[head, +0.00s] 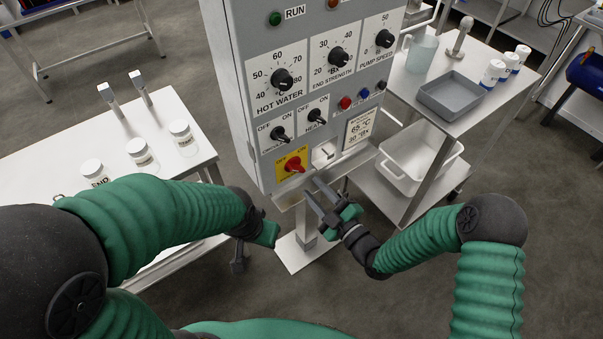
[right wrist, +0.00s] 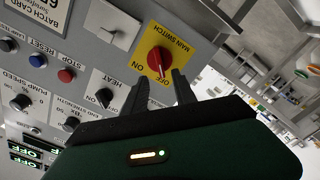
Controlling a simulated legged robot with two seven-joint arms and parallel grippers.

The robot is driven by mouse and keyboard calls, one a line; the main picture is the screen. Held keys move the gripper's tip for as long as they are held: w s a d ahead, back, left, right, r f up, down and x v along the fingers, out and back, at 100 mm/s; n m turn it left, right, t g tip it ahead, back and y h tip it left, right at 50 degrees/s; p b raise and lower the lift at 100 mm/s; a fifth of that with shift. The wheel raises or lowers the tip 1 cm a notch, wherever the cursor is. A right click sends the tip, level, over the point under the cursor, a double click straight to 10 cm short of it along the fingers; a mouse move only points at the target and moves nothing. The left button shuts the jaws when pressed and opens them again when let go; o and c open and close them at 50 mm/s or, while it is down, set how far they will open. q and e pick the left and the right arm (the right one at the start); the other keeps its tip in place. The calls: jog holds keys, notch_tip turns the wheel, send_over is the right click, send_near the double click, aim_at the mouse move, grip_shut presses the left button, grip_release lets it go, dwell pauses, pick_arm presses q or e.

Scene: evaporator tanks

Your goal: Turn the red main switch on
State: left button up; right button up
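The red main switch (head: 294,164) is a red knob on a yellow plate low on the grey control panel (head: 215,60). It also shows in the right wrist view (right wrist: 158,62), upside down. I cannot tell surely which label its handle points to. My right gripper (head: 312,188) is open and empty, just below and right of the switch in the head view. In the right wrist view its two fingers (right wrist: 161,78) are apart, with the red knob beyond and between their tips. My left gripper (head: 267,234) shows only its green body at the panel's lower left; its fingers are hidden.
Other knobs, such as the hot water dial (head: 282,80), and coloured buttons (head: 345,103) sit above the switch. A white table (head: 190,120) with jars stands left. A cart (head: 500,95) with a grey tray (head: 452,108) and a white bin (head: 400,165) stands right.

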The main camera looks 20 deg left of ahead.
aim_at(297, 171)
jog(key=x, duration=0.7)
jog(key=shift+c, duration=0.4)
grip_shut()
